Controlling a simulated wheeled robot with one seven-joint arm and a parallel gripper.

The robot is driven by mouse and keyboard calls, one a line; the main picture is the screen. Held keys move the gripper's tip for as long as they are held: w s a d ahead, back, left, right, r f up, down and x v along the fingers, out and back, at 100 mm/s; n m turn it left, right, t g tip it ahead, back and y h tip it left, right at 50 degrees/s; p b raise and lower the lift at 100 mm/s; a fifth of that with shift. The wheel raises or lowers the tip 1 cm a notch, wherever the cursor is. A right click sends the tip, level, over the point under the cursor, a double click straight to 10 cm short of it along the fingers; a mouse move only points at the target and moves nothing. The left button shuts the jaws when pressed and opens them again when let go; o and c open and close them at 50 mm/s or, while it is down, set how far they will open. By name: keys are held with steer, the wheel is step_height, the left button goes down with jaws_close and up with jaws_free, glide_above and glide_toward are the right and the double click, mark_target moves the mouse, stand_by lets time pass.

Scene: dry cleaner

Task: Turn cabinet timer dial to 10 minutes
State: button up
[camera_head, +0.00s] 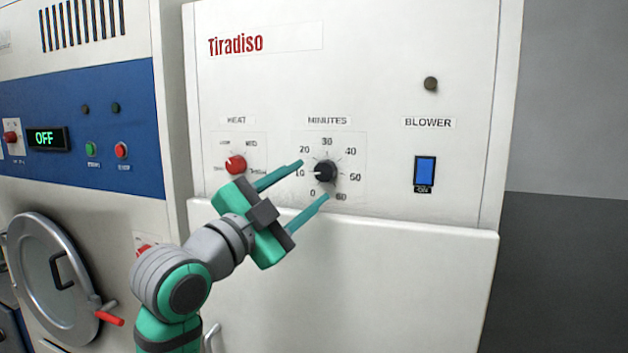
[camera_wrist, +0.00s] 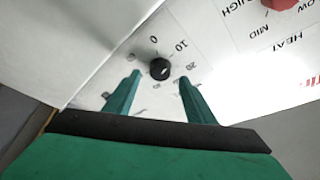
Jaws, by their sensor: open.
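The black timer dial (camera_head: 325,171) sits under the MINUTES label on the white cabinet (camera_head: 400,60). Its printed scale runs from 0 at lower left, through 10, 20, 30, 40 and 50, to 60 at lower right. The dial also shows in the wrist view (camera_wrist: 160,69). Where its pointer stands is too small to tell. My gripper (camera_head: 314,180) is open in front of the panel, its green fingers spread to either side of the dial. In the wrist view the fingertips (camera_wrist: 160,78) appear just short of the dial, with nothing between them.
The red HEAT dial (camera_head: 235,164) is close to the left of my gripper. A blue BLOWER switch (camera_head: 425,171) is to the right. Below the panel a white lower section (camera_head: 400,270) begins at a ledge. A machine with a round door (camera_head: 48,275) stands at left.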

steer(key=v, duration=0.6)
steer(key=shift+s, duration=0.35)
steer(key=shift+w+a+f, duration=0.1)
steer(key=shift+a+f, duration=0.05)
steer(key=shift+f, duration=0.05)
